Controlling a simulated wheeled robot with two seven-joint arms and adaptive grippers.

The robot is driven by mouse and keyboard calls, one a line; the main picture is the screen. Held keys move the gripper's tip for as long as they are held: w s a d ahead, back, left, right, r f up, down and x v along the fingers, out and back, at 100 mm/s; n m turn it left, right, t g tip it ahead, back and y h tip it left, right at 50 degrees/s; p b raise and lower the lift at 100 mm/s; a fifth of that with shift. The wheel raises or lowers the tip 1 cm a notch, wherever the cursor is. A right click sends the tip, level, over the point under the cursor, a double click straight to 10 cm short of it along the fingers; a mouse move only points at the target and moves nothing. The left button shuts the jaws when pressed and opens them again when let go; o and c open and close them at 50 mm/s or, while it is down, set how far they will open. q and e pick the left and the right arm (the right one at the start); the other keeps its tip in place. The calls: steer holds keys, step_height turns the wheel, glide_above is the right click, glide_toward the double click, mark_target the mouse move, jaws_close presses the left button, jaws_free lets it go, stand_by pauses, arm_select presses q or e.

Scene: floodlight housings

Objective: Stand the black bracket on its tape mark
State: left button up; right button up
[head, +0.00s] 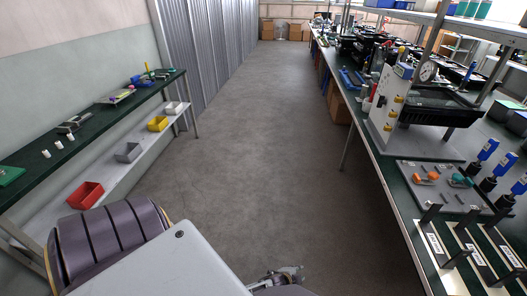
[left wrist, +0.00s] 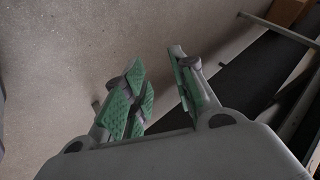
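My left gripper (head: 288,274) is over the floor at the bottom of the head view, partly cut off by the edge. In the left wrist view its two green-padded fingers (left wrist: 158,80) are spread apart, with nothing between them. Several black upright pieces on pale labelled plates, one of them a black bracket-like piece (head: 455,259), stand at the near end of the right bench (head: 393,215). I cannot tell which, if any, is the task's black bracket. I cannot make out a tape mark. My right gripper is not in view.
A press-like machine with a dial (head: 392,100), a grey board with orange and teal parts (head: 440,199) and blue-topped tools (head: 486,151) crowd the right bench. A left shelf holds a red bin (head: 85,195) and a yellow bin (head: 157,124). The aisle floor (head: 255,130) between is clear.

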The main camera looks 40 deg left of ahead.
arm_select(q)
steer(key=s+f+n+g, duration=0.3)
steer(key=s+f, duration=0.3)
steer(key=s, duration=0.3)
steer(key=s+a+f+n+g, duration=0.1)
steer(key=s+f+n, duration=0.3)
steer(key=s, duration=0.5)
steer(key=shift+s+a+f+n+g, duration=0.2)
steer(key=shift+s+f+n+g, duration=0.15)
steer(key=shift+f+g, duration=0.55)
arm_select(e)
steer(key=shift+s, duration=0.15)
